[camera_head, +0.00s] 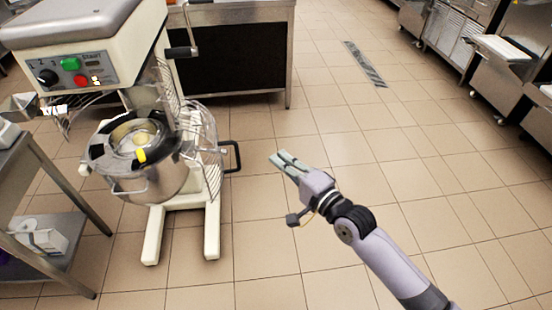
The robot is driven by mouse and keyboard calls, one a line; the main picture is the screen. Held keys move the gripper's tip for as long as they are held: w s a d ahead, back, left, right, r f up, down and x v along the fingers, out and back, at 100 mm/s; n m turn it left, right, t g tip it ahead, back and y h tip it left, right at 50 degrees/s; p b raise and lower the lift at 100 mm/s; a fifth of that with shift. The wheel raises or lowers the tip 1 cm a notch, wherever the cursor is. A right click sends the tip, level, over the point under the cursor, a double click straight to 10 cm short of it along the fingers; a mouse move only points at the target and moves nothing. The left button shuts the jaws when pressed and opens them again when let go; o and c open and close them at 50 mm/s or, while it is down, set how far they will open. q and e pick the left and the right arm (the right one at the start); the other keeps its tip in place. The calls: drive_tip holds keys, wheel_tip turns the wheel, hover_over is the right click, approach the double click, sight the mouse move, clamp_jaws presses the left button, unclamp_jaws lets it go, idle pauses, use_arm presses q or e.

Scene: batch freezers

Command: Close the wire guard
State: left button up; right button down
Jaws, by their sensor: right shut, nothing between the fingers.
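The wire guard (208,150) is on the floor-standing mixer (85,35) at the left. It is swung out to the right side of the metal bowl (155,185), and the front of the bowl is uncovered. My right gripper (280,160) is shut and empty. It is over open floor to the right of the guard, apart from it, and points toward the mixer. My left gripper is not in view.
A black handle (232,157) sticks out beside the guard toward my right gripper. A steel table (60,185) stands at the left, close to the mixer. A steel counter (235,50) stands behind. The tiled floor (400,160) at centre and right is clear.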

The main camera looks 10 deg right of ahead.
drive_tip(key=w+a+p, duration=0.2)
drive_tip(key=w+a, duration=0.2)
drive_tip(key=a, duration=0.3)
drive_tip(key=shift+p, duration=0.3)
drive_tip(key=shift+s+a, duration=0.1)
